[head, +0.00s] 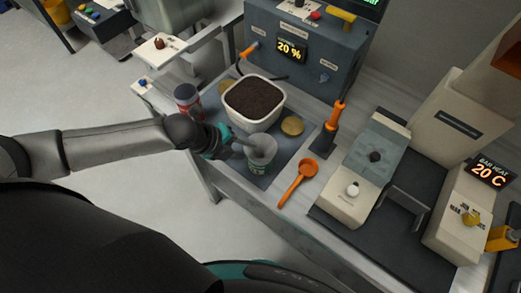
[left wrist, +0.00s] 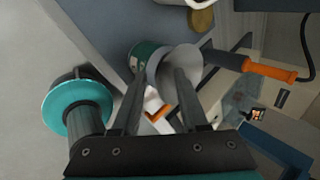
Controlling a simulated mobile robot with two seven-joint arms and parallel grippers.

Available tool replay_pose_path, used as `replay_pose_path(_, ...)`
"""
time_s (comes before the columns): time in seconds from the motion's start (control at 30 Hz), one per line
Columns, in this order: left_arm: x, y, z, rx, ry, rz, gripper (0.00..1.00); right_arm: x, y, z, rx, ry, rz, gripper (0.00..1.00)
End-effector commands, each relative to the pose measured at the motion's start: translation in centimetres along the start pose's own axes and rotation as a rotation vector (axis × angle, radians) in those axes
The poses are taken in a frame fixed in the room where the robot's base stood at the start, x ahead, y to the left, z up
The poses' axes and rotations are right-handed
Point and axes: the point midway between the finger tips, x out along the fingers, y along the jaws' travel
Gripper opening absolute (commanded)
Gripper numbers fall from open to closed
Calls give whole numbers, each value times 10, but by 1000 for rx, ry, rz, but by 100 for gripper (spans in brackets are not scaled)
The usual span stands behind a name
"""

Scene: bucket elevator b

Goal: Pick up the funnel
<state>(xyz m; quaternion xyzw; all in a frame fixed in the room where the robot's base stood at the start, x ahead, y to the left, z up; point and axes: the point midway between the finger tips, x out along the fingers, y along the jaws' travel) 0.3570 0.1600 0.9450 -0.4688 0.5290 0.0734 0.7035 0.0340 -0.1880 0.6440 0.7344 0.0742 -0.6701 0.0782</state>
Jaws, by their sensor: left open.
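The light grey funnel (head: 263,147) sits on top of a green and white can (head: 258,168) near the front edge of the blue-grey mat. In the left wrist view the funnel (left wrist: 188,62) is a pale cone beside the green can (left wrist: 147,52). My left gripper (head: 245,146) comes in from the left, open, with its fingertips at the funnel's left side. In the left wrist view the open fingers (left wrist: 161,75) overlap the funnel and can; I cannot tell whether they touch. My right gripper is not in view.
A white tub of dark grounds (head: 254,98) stands just behind, with a red can (head: 187,100) to its left. A machine (head: 362,168) stands further right.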

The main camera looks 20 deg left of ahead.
Motion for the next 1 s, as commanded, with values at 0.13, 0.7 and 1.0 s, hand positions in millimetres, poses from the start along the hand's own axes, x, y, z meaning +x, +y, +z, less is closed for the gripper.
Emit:
replay_pose_path(0.13, 0, 0, 0, 0, 0, 0, 35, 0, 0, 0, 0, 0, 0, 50)
replay_pose_path(0.7, 0, 1, 0, 0, 0, 2, 0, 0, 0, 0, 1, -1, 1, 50)
replay_pose_path(1.0, 0, 2, 0, -1, -1, 4, 0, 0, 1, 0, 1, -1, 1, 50)
